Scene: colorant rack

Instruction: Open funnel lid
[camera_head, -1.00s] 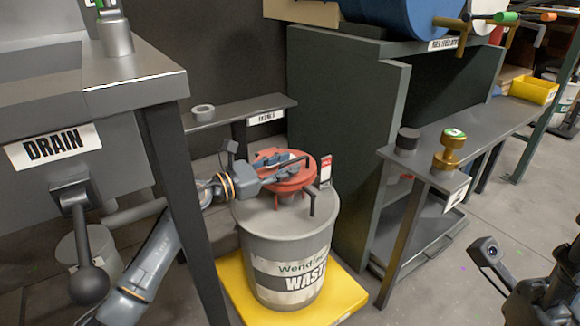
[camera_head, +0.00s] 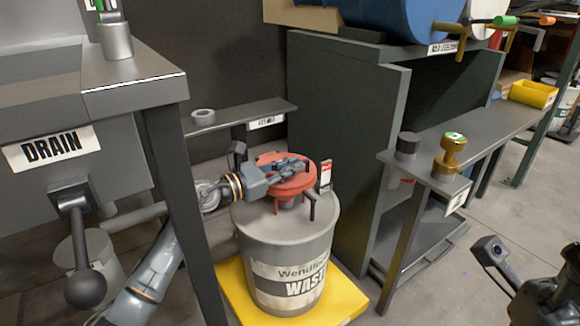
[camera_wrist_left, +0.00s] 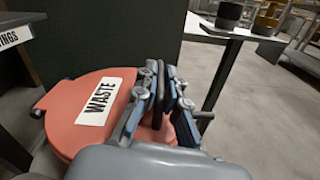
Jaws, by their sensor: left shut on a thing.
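The red funnel lid (camera_head: 268,158) sits on top of the grey waste drum (camera_head: 262,232) and looks shut. In the left wrist view the lid (camera_wrist_left: 82,136) carries a white WASTE label (camera_wrist_left: 99,102). My left gripper (camera_head: 301,165) reaches across the lid from the left, and its fingers lie close together in the left wrist view (camera_wrist_left: 168,92).
The drum stands on a yellow base (camera_head: 345,300). A small red-and-white tag (camera_head: 325,174) stands just right of the lid. A grey shelf (camera_head: 255,110) is behind, and a dark cabinet (camera_head: 335,130) is close on the right. A table leg (camera_head: 185,215) is left of the drum.

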